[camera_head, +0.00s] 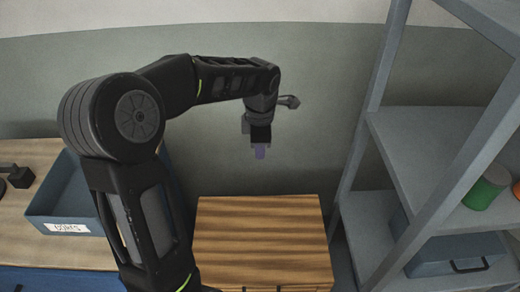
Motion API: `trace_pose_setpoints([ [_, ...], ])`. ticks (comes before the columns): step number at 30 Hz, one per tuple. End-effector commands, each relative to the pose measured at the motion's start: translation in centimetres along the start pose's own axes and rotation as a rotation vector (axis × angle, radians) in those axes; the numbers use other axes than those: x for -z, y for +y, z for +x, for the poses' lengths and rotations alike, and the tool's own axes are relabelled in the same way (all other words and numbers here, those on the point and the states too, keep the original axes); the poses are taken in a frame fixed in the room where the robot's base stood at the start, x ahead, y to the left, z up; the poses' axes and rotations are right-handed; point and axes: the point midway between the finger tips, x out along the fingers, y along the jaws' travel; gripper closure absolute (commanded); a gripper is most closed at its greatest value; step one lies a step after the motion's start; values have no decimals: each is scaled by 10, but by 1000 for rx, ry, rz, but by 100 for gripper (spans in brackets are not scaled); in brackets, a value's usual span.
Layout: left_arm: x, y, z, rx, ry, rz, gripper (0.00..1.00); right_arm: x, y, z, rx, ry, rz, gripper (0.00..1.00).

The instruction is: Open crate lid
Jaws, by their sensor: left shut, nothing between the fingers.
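A wooden crate with a flat striped lid (262,235) stands low in front of the wall. Its lid lies flat and looks closed. A small dark fitting shows at its front edge, at the bottom of the picture. My left gripper (260,152) points down in the air above the back of the lid, apart from it. Its fingers are shut with nothing between them. My right gripper is not in view.
A grey metal shelf (432,150) stands at the right, holding a green can (487,188) and a grey-blue case with a handle (455,256). At the left, a blue labelled bin (70,190) sits on a wooden bench (60,250).

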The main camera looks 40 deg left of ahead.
Motion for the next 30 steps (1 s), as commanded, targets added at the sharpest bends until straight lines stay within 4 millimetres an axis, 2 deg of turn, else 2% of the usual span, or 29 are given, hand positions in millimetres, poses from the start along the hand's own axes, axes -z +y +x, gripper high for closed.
trace_pose_setpoints([
  [6, 0, 0, 0, 0, 0, 0, 99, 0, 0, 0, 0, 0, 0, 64],
  [18, 0, 0, 0, 0, 0, 0, 68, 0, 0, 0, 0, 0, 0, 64],
  [26, 0, 0, -1, -1, 0, 0, 68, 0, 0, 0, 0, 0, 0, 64],
  [30, 0, 0, -9, -2, 0, 1, 68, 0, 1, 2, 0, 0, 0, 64],
])
